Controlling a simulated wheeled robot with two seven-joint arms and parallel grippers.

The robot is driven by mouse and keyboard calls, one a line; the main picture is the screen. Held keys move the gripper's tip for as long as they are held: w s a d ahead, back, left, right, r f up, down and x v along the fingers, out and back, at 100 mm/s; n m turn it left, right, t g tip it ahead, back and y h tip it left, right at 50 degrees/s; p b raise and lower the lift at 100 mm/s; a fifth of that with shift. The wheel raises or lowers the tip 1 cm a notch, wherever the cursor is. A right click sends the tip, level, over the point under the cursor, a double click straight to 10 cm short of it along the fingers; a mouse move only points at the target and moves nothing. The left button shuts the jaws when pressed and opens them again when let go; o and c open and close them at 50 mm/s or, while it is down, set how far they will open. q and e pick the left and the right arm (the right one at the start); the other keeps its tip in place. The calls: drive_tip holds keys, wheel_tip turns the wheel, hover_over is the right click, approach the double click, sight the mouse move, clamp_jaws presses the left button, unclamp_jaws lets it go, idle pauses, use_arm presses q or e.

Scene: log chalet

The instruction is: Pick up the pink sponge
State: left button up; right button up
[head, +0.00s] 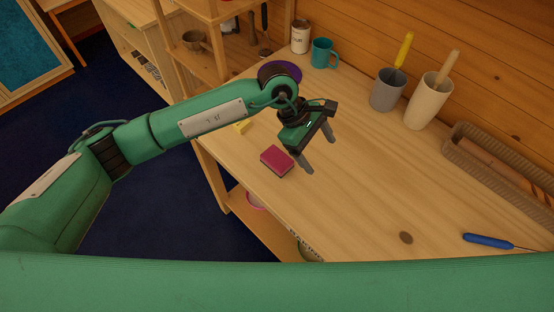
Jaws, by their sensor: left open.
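The pink sponge (277,160) is a small block with a dark underside, lying on the wooden table (350,190) near its left edge. My left gripper (318,152) hangs just to the right of and above the sponge, fingers pointing down toward the tabletop. It is open and looks empty. The sponge is not between its fingers. Whether a finger touches the table cannot be told. My right gripper is not in view.
A yellow block (242,127) and a purple item (290,72) lie partly behind my arm. A teal mug (321,53), grey cup (387,92), beige crock (427,102) and woven tray (480,160) line the back. A blue screwdriver (488,241) lies right. The table's middle is clear.

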use_arm(q)
drive_tip(key=w+a+m+t+y, duration=0.1)
drive_tip(key=w+a+t+y, duration=0.1)
drive_tip(key=w+a+y, duration=0.6)
drive_tip(key=h+p, duration=0.2)
drive_tip(key=p, duration=0.1)
hover_over(277, 157)
drive_tip(key=f, duration=0.9)
drive_tip(key=shift+w+a, duration=0.15)
drive_tip(key=shift+a, duration=0.05)
drive_tip(key=f+p, duration=0.2)
drive_tip(key=f, duration=0.1)
drive_tip(key=f+p, duration=0.1)
drive_tip(key=shift+s+d+f, duration=0.15)
drive_tip(key=shift+s+f, duration=0.1)
drive_tip(key=shift+f, duration=0.55)
drive_tip(key=c, duration=1)
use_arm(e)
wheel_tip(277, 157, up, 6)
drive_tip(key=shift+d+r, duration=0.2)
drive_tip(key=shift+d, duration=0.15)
